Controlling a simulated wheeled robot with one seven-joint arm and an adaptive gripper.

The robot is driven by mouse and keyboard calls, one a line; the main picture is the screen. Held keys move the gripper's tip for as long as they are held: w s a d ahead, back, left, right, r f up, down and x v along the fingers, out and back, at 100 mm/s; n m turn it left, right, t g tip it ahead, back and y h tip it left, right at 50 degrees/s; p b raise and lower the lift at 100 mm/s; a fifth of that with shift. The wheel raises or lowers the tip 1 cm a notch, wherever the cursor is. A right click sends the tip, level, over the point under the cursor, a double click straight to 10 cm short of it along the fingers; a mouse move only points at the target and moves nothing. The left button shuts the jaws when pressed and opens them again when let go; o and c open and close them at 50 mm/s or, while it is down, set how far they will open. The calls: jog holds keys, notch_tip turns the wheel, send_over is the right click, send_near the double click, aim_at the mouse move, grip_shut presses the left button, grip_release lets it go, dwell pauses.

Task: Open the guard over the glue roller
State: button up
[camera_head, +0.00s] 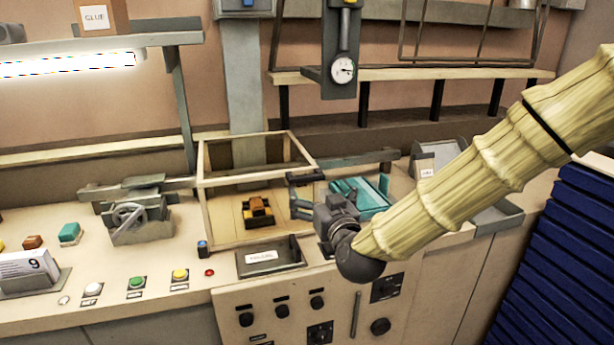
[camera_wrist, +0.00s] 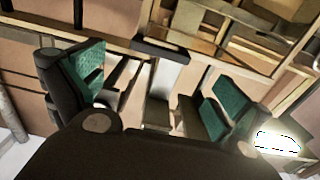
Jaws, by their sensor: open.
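A box-like guard with a pale wooden frame and see-through sides (camera_head: 203,215) stands on the bench, its top frame level. A yellow and black piece (camera_head: 257,211) sits inside it; I cannot tell whether this is the glue roller. My gripper (camera_head: 297,194) is at the guard's right front corner, fingers pointing left, open and empty. In the wrist view its teal-padded fingers (camera_wrist: 150,88) are spread wide. A dark bar (camera_wrist: 160,49) shows beyond them, apart from the pads. A teal piece (camera_head: 362,194) lies behind my gripper, partly hidden by it.
A dark labelled tray (camera_head: 270,258) lies in front of the guard. A grey machine with a wheel (camera_head: 130,215) stands to the left. Several coloured buttons (camera_head: 136,283) line the front edge. A grey bin (camera_head: 438,157) stands at right.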

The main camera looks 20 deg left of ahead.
aim_at(308, 179)
jog(key=p+x, duration=0.3)
jog(key=x, duration=0.6)
